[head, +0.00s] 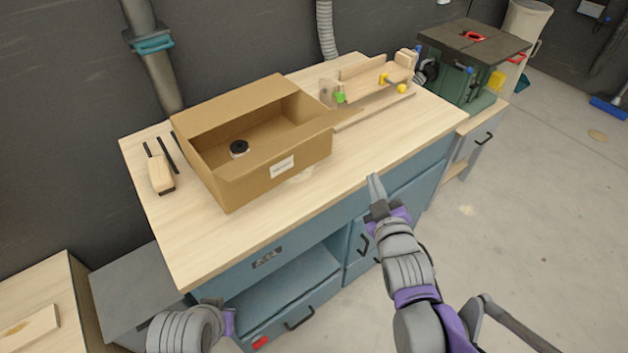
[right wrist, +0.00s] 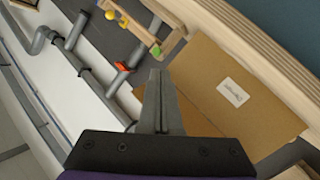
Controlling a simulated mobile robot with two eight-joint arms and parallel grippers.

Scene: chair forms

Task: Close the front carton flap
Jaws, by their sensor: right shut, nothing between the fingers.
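An open brown carton (head: 252,178) sits on the wooden workbench with a white label (head: 282,167) on its front side. A flap sticks out at its right end, and the back side stands up. I cannot tell exactly where the front flap begins.
The workbench (head: 350,165) has free top right of the carton. A wooden jig (head: 375,75) with coloured knobs stands behind. A wooden-handled tool (head: 160,173) lies left of the carton. A green machine (head: 470,60) stands at the far right.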

